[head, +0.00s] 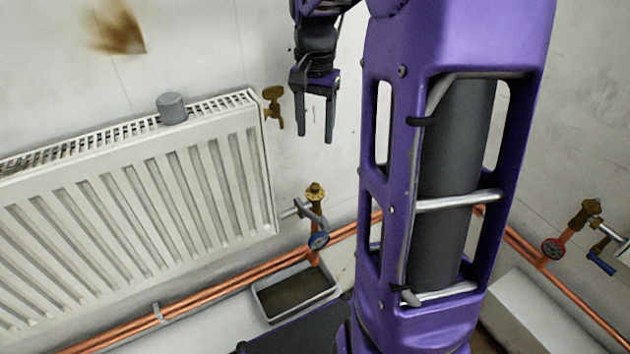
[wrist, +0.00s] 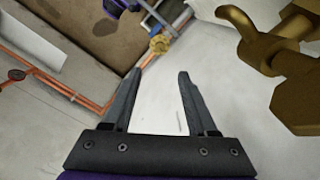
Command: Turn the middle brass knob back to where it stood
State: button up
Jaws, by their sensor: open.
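Three brass pieces show in the head view. A winged brass fitting (head: 273,107) sits by the radiator's upper right corner; a large brass piece (wrist: 283,50), probably the same one, fills the wrist view's upper right. A brass knob (head: 316,191) tops the valve at the radiator's lower right, and a brass knob (wrist: 160,45) shows farther off in the wrist view. Another brass knob (head: 584,213) is at the far right. I cannot tell for sure which counts as middle. My gripper (head: 316,138) points down, right of the upper fitting, open and empty (wrist: 160,72), touching nothing visible.
The white radiator (head: 130,190) fills the left, with a grey cylinder (head: 172,107) on top. Copper pipes (head: 205,290) run low along the wall. My purple column hides part of the wall.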

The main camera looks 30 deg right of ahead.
aim_at(315, 185)
notch_tip(315, 185, down, 14)
jog(key=shift+f+b, duration=0.25)
jog(key=shift+b, duration=0.85)
grip_shut()
